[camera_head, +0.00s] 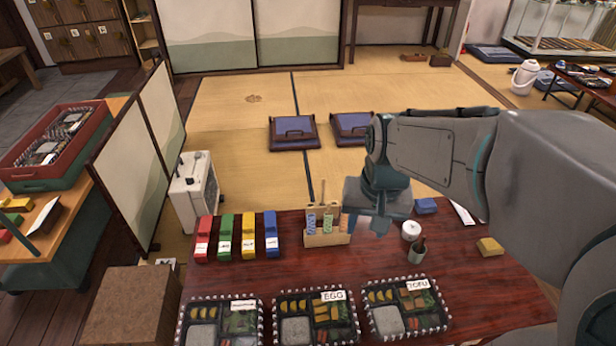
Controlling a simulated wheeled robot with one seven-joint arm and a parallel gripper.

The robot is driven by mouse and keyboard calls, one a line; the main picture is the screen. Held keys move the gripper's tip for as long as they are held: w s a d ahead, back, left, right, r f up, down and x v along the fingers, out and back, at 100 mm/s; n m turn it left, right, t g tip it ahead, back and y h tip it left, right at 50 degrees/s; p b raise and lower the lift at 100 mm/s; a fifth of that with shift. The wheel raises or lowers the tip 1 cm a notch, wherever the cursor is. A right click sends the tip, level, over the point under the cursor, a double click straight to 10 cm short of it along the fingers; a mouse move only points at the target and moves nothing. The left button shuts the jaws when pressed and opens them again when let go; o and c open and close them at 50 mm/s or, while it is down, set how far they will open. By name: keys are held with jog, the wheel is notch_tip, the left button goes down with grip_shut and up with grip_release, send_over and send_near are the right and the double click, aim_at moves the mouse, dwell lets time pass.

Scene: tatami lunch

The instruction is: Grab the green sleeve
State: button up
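A small wooden holder (327,239) stands on the dark red table, with several narrow patterned sleeves upright in it. The middle one looks greenish, the green sleeve (328,222); a blue one (311,223) is to its left. The small size leaves its exact colour uncertain. A thin stick rises behind the holder. My gripper (378,212) hangs above the table just right of the holder, apart from the green sleeve. Its fingers are not clearly visible, so its opening cannot be told.
Red, green (225,238), yellow and blue long cases lie left of the holder. Three lunch boxes (316,318) line the front edge. A white jar (411,231), dark cup (417,252), blue block (426,206) and yellow block (490,247) are at right. Bare table lies between.

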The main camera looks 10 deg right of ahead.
jog(key=w+f+m+g+b, duration=0.1)
jog(key=w+f+m+b, duration=0.3)
jog(key=w, duration=0.6)
jog(key=m+h+b, duration=0.5)
jog(key=m+b, duration=0.2)
jog(key=m, duration=0.4)
send_near(327, 213)
jog(key=shift+b+x, duration=3.15)
jog(key=shift+x, duration=1.95)
jog(key=shift+a, duration=0.1)
grip_shut()
